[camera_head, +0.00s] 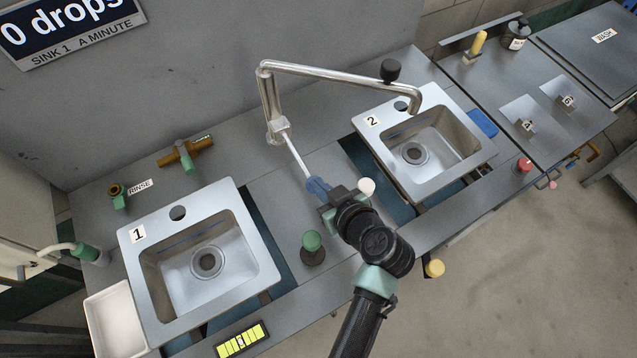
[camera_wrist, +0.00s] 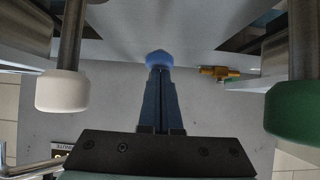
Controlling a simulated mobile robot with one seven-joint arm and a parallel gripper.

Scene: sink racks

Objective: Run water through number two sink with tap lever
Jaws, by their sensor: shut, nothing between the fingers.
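Sink number two (camera_head: 377,148) is a steel basin at the right with a "2" label, and its bowl looks empty. A bent chrome spout (camera_head: 325,72) reaches over it; no water stream shows. A thin tap lever (camera_head: 297,156) slopes from the spout's base toward my gripper. My gripper (camera_head: 318,187) is shut, its blue fingers at the lever's lower end. In the wrist view, a blue knob (camera_wrist: 160,58) sits just beyond the shut fingertips (camera_wrist: 160,72). I cannot tell whether they touch. In the head view, the gripper partly hides the lever's end.
Sink number one (camera_head: 240,242) is at left. A green knob (camera_head: 312,241) stands below my gripper. A white knob (camera_head: 366,186) is beside my wrist, and a white knob (camera_wrist: 62,90) and green knob (camera_wrist: 292,110) flank the wrist view. A brass valve (camera_head: 188,153) lies behind sink one.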

